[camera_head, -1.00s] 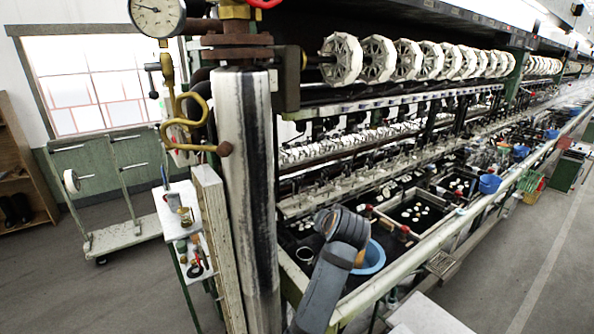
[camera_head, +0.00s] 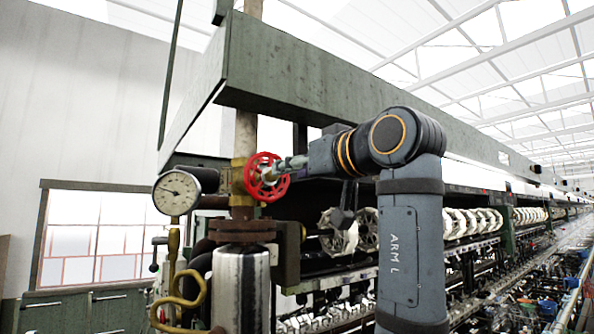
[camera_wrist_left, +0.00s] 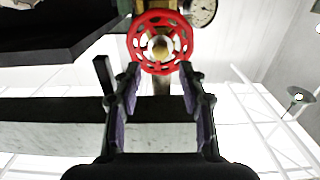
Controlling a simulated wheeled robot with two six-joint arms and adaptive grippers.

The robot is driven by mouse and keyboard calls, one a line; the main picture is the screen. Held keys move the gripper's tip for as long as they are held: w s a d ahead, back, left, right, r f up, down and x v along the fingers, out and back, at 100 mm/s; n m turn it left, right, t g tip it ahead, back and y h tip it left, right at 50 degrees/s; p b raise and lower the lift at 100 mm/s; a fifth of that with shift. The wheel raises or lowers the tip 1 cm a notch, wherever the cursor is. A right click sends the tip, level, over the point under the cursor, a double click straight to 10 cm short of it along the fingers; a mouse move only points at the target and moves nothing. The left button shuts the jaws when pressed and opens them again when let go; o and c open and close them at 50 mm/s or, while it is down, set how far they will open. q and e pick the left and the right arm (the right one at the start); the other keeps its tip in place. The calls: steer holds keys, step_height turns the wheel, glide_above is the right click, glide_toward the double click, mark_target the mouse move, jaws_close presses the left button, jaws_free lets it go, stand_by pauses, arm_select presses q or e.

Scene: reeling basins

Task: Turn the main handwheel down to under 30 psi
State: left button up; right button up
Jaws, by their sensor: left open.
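The red main handwheel (camera_head: 254,178) sits on a brass valve on the upright pipe in the head view. In the left wrist view its red rim (camera_wrist_left: 160,17) and brass hub are straight ahead, just beyond the fingertips. My left gripper (camera_head: 290,167) is close in front of the wheel, on its right side. In the left wrist view the two jaws (camera_wrist_left: 160,82) are apart with nothing between them. Whether a fingertip touches the wheel I cannot tell. The round pressure gauge (camera_head: 177,192) is left of the wheel; its figures are too small to read. My right gripper is out of view.
A green beam (camera_head: 320,80) runs above the wheel. A curved brass pipe (camera_head: 183,302) and a silver column (camera_head: 240,290) stand below it. White reels (camera_head: 455,223) line the machine to the right, behind my left arm.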

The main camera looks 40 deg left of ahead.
arm_select(q)
steer(key=x, duration=0.6)
steer(key=shift+a, duration=0.4)
steer(key=shift+w+d, duration=0.1)
steer(key=shift+d, duration=0.1)
steer(key=shift+c, duration=0.6)
jaws_close()
steer(key=m, duration=0.3)
steer(key=shift+c, duration=0.7)
jaws_free()
steer(key=shift+o, duration=1.3)
steer(key=shift+a+f, duration=0.1)
steer(key=v, duration=0.7)
